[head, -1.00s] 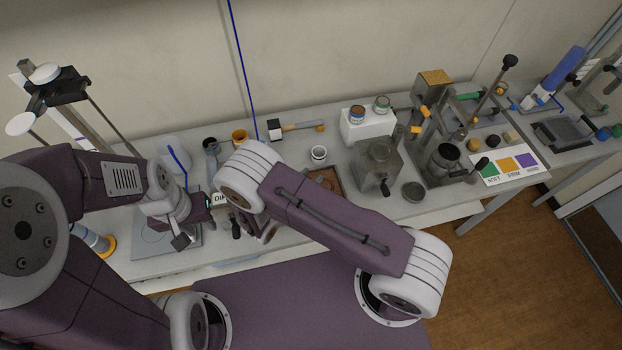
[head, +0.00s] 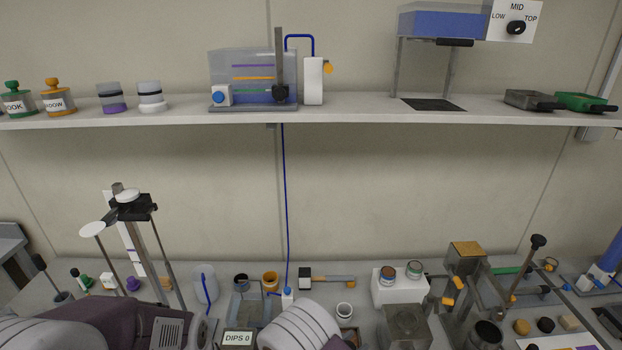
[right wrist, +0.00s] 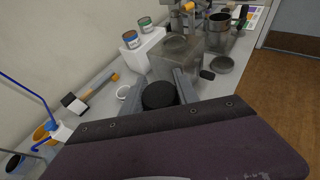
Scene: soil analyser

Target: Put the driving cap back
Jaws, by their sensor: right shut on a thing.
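My right gripper (right wrist: 161,86) shows in the right wrist view, its two grey fingers on either side of a dark round piece (right wrist: 159,97). It is shut on this piece, which looks like the driving cap. The piece appears to be held over the bench, short of the grey square-bodied apparatus (right wrist: 178,60). Its underside is hidden. In the head view only links of my arms show at the bottom edge, and both grippers are out of sight. A tall stand (head: 131,208) with a black head and white discs rises at the left.
A white shelf (head: 380,112) with a water tank (head: 235,75) runs above the bench. A small white cup (head: 344,310), an orange-banded mallet (head: 327,280) and a white block (head: 398,290) with two tins stand on the bench. A DIPS display (head: 238,338) is low in front.

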